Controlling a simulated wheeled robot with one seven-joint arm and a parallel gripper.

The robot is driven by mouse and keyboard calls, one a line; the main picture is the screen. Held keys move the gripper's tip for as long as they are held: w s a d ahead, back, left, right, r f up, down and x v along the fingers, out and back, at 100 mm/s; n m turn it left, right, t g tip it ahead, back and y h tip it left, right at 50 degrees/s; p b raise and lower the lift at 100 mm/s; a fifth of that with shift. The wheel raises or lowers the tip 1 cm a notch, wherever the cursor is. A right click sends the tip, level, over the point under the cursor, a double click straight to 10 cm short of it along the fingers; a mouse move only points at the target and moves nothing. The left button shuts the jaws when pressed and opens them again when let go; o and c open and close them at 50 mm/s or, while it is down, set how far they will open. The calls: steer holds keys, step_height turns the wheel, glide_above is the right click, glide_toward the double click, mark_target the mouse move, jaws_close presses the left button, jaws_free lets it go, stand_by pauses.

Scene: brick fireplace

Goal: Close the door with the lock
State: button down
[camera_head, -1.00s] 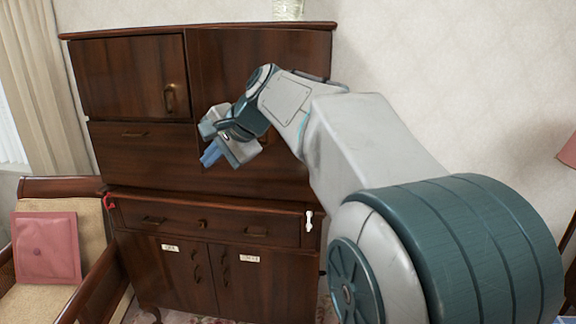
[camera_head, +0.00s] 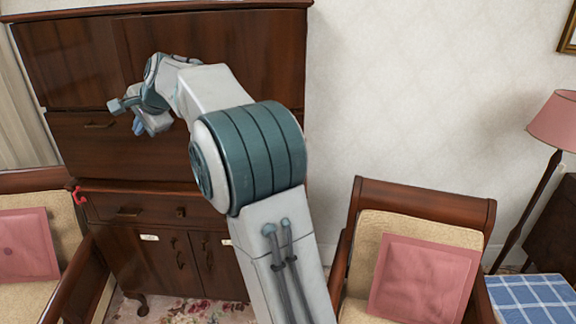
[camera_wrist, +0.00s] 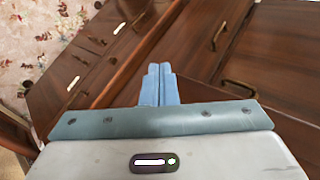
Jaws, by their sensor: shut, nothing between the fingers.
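The tall dark wooden cabinet (camera_head: 88,148) stands against the wall in the head view. Its upper left door (camera_head: 70,60) looks near flush, but I cannot tell if it is fully shut. The door's brass handle appears to be the one at the right in the wrist view (camera_wrist: 238,88); my arm hides it in the head view. Any lock detail is too small to make out. My gripper (camera_head: 137,127) is in front of the cabinet's middle panel, below that door. Its blue fingers also show in the wrist view (camera_wrist: 160,85), pressed together and empty.
Wooden armchairs with pink cushions stand at the left (camera_head: 25,245) and right (camera_head: 425,280). A pink lamp (camera_head: 555,120) and a blue checked surface (camera_head: 535,305) are at far right. A red item (camera_head: 78,195) hangs beside the drawer. The lower doors carry white labels (camera_head: 149,237).

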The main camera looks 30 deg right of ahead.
steer(key=w+d+m+h+p, duration=0.1)
steer(key=w+m, duration=0.4)
steer(key=w, duration=0.8)
steer(key=shift+w+d+t+h, duration=0.35)
steer(key=shift+d+h, duration=0.3)
steer(key=shift+h, duration=0.75)
